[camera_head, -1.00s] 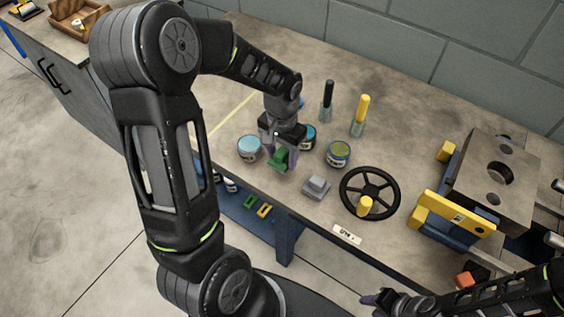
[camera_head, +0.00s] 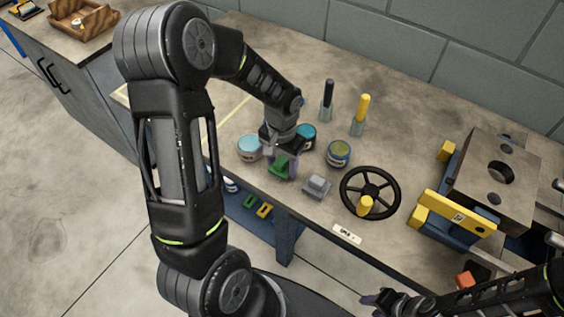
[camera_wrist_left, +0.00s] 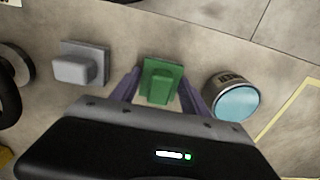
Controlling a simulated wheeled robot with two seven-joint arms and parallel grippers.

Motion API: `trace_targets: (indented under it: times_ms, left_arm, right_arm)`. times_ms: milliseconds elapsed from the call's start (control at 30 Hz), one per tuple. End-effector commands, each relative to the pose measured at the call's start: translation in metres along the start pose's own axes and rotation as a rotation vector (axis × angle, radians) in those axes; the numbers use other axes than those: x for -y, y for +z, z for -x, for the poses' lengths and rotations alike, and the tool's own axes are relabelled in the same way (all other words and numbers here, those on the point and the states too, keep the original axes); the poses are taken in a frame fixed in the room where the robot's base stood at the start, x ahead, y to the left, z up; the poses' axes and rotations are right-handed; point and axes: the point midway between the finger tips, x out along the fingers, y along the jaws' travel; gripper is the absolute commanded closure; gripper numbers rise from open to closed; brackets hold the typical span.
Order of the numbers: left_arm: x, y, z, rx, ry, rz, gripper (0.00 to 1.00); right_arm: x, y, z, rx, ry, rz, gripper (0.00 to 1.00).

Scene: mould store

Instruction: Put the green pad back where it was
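The green pad (camera_head: 279,165) is a small plate with a raised block. It is near the front edge of the workbench, between the light-blue-lidded tin and the grey pad (camera_head: 317,186). My left gripper (camera_head: 283,163) points down from above, its purple fingers on either side of the green pad.
The light-blue-lidded tin (camera_head: 249,147) is close to the left gripper; another blue tin (camera_head: 306,136) stands behind. An olive-lidded tin (camera_head: 338,153), black handwheel (camera_head: 370,193), label (camera_head: 347,234) and two upright-handled tools are to the right. A mould block (camera_head: 495,185) stands far right.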

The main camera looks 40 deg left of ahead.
Motion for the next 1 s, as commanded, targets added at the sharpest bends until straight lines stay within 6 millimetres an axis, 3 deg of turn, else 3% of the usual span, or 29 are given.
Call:
trace_targets:
  times_ms: [200, 600, 767, 1000]
  left_arm:
    - [0.000, 0.000, 0.001, 0.000, 0.000, 0.000, 0.28]
    - [0.000, -0.001, 0.008, -0.002, 0.000, 0.000, 0.28]
    - [0.000, -0.002, 0.030, -0.006, 0.000, 0.001, 0.28]
    - [0.000, -0.002, 0.080, -0.006, -0.001, 0.001, 0.28]
  right_arm:
    - [0.000, 0.000, 0.001, 0.000, 0.000, 0.000, 0.64]
    - [0.001, 0.000, 0.003, 0.000, 0.000, 0.000, 0.64]
    - [0.001, 0.000, 0.004, 0.000, 0.000, 0.000, 0.64]
    - [0.002, 0.000, 0.004, 0.000, 0.000, 0.000, 0.64]
